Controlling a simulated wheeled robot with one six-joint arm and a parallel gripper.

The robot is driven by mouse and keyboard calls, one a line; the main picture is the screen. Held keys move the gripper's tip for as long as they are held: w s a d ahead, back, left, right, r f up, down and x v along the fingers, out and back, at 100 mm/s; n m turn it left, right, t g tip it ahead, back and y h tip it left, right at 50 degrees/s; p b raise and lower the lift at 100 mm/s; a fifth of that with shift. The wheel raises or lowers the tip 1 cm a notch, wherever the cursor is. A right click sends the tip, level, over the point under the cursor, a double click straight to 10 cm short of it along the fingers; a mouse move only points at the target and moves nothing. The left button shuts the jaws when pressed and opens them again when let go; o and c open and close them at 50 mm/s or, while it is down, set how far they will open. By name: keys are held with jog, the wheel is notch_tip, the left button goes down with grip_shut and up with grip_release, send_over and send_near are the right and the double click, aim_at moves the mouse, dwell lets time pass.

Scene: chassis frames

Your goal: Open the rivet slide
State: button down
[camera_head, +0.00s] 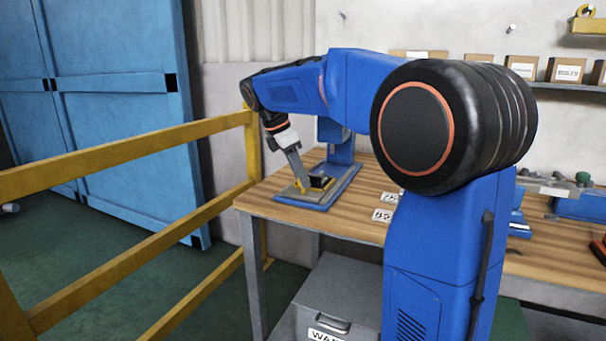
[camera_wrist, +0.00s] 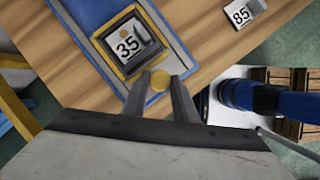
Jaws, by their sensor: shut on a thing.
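In the wrist view the fixture shows as a blue plate (camera_wrist: 84,10) carrying a dark-framed square with a white label "35" (camera_wrist: 128,46). A round yellow knob (camera_wrist: 159,80) sits at the near edge of that frame. My gripper (camera_wrist: 158,84) is shut on the knob, one finger on each side. My gripper also shows in the head view (camera_head: 302,187), reaching down at a tilt onto the fixture.
The wooden bench (camera_head: 285,216) is bare around the fixture's front. White number tags (camera_head: 383,215) lie to the right. A yellow rail (camera_head: 120,152) runs left of the bench. A grey bin (camera_head: 340,300) stands below. Small boxes (camera_head: 521,68) line the wall shelf.

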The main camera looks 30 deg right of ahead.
jog(key=c, duration=1.7)
grip_release()
jog(key=shift+r, duration=0.1)
jog(key=v, duration=1.7)
jog(key=shift+r, duration=0.2)
jog(key=s+f+m+t+y, duration=0.1)
jog(key=s+f+m, duration=0.4)
jog(key=s+f, duration=0.6)
jog(key=s+f+m+t+y, duration=0.2)
jog(key=s+f+m, duration=0.4)
jog(key=s+f, duration=0.4)
jog(key=s+f+m+t+y, duration=0.1)
jog(key=s+f+m, duration=0.4)
jog(key=s+f, duration=0.6)
jog(key=shift+s+a+f+m+t+y, duration=0.15)
jog(key=shift+a+f+t, duration=0.05)
jog(key=shift+f+t, duration=0.2)
jog(key=shift+s+a+f+m+t+y, duration=0.2)
jog(key=shift+f+t, duration=0.1)
jog(key=shift+f, duration=0.2)
